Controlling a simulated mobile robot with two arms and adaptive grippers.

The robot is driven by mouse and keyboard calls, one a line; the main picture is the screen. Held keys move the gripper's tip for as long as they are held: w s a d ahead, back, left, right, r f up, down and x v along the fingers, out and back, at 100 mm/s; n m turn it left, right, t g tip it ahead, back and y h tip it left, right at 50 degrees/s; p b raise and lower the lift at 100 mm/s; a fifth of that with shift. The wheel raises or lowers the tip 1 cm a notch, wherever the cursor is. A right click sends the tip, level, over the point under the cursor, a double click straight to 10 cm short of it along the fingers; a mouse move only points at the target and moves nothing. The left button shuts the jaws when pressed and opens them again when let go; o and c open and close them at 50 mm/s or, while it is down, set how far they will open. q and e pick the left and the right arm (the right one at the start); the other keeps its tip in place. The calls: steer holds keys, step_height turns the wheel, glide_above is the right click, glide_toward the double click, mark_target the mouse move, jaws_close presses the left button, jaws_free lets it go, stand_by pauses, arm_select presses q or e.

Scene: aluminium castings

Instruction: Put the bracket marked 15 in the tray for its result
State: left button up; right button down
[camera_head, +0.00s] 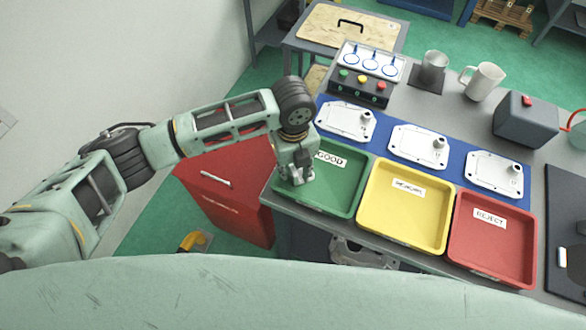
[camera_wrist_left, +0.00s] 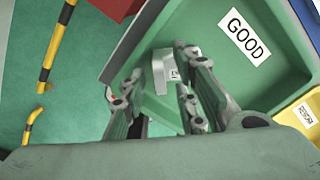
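A small pale grey metal bracket (camera_wrist_left: 162,72) with a small label shows between and beyond my left fingers in the left wrist view, over the left part of the green GOOD tray (camera_head: 345,205). It appears to lie in that tray; its number is too small to read. My left gripper (camera_head: 298,178) is low over the tray's left end, its fingers (camera_wrist_left: 160,88) apart, with a gap visible beside the bracket. The yellow REWORK tray (camera_head: 405,220) and red REJECT tray (camera_head: 490,250) stand to the right and look empty. My right gripper is not in view.
Three pale castings, the left one (camera_head: 345,121), middle one (camera_head: 418,146) and right one (camera_head: 494,175), lie on a blue mat (camera_head: 455,168) behind the trays. A button box (camera_head: 365,75), a metal cup (camera_head: 433,68) and a white mug (camera_head: 483,80) stand farther back.

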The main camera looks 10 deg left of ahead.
mark_target(293, 169)
arm_select(q)
step_height(293, 169, up, 11)
steer(key=b, duration=0.2)
steer(key=shift+f, duration=0.1)
stand_by(0.5)
